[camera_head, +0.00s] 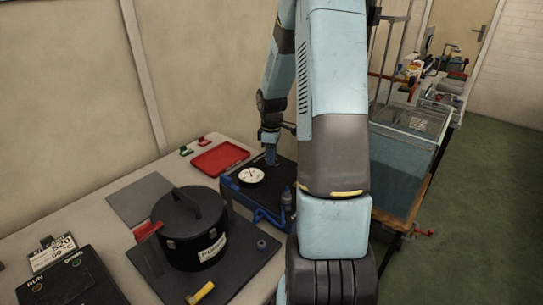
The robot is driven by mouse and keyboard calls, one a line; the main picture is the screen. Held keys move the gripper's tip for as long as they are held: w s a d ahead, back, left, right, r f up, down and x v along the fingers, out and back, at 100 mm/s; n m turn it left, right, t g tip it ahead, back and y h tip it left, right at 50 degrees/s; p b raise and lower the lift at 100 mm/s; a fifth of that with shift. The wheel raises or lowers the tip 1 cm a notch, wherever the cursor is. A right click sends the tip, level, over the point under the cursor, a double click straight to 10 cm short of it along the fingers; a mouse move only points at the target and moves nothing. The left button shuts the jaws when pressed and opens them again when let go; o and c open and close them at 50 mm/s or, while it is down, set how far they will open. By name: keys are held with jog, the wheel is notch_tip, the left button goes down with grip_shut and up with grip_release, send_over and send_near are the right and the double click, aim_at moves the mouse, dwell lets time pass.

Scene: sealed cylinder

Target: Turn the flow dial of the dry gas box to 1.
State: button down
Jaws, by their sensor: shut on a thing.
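The dry gas box (234,190) is a blue case with a dark top, standing on the bench at the centre of the head view. My gripper (271,161) points down at the top of the box, just behind and right of the gauge. It is shut on what appears to be the flow dial, which its fingers mostly hide. The dial's setting cannot be read.
A black lidded pot (188,228) stands on a dark mat (247,277) in front-left of the box. A red tray (219,158) lies behind it. A small bottle (287,199) is at the box's right side. A glass tank (405,150) stands right of my arm.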

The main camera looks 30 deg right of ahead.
jog(key=shift+w+d+r+n, duration=0.1)
jog(key=shift+w+n, duration=0.05)
jog(key=shift+n, duration=0.45)
jog(key=c, duration=0.8)
grip_release()
jog(key=shift+c, duration=0.2)
notch_tip(320, 180, up, 14)
jog(key=shift+f, duration=0.2)
